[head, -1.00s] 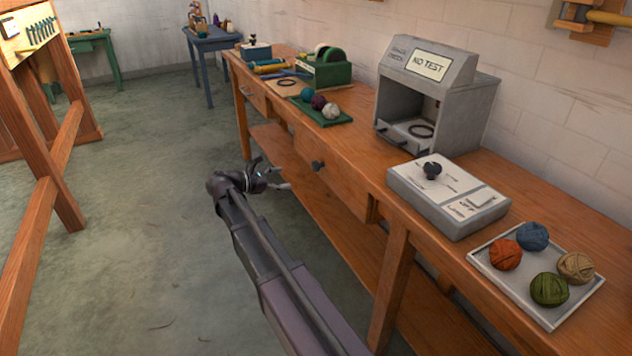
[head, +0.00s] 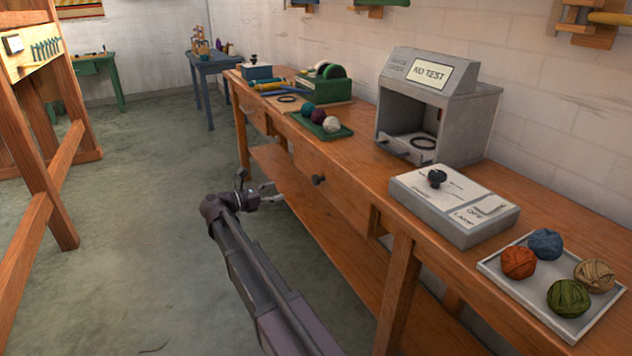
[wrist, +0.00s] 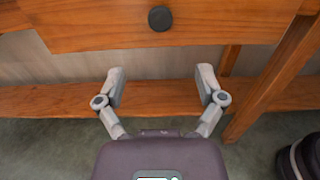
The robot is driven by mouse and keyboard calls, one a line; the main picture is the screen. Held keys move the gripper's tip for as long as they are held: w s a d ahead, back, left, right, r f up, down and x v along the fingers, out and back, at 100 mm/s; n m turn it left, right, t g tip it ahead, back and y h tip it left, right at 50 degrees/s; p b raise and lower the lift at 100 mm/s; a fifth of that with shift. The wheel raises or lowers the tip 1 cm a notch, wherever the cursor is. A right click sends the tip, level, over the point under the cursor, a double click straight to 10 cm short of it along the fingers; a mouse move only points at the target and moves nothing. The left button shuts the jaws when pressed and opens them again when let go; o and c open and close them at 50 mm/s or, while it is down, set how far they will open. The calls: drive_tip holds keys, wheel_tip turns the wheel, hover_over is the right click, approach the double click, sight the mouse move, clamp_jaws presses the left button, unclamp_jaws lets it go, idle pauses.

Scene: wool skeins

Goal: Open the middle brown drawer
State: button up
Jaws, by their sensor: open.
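The middle brown drawer (head: 335,189) is in the front of the long wooden bench and looks shut. Its round dark knob (head: 318,180) sticks out of the drawer front. In the wrist view the knob (wrist: 160,18) is at the top centre, on the drawer front (wrist: 225,28). My gripper (head: 262,188) is in front of the bench, left of and slightly below the knob in the head view. In the wrist view my gripper (wrist: 160,80) is open and empty, its fingers apart from the knob and the drawer front.
The bench has a lower shelf (head: 290,188) and legs (head: 396,290). On top are a grey test box (head: 440,105), a control panel (head: 455,205), a tray (head: 515,290) with wool balls and a green mat (head: 340,133) with more. The floor (head: 150,250) is clear.

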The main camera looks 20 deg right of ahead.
sight(314, 180)
drive_tip(key=d, duration=1.3)
drive_tip(key=shift+w+d, duration=0.2)
drive_tip(key=shift+d, duration=0.05)
clamp_jaws()
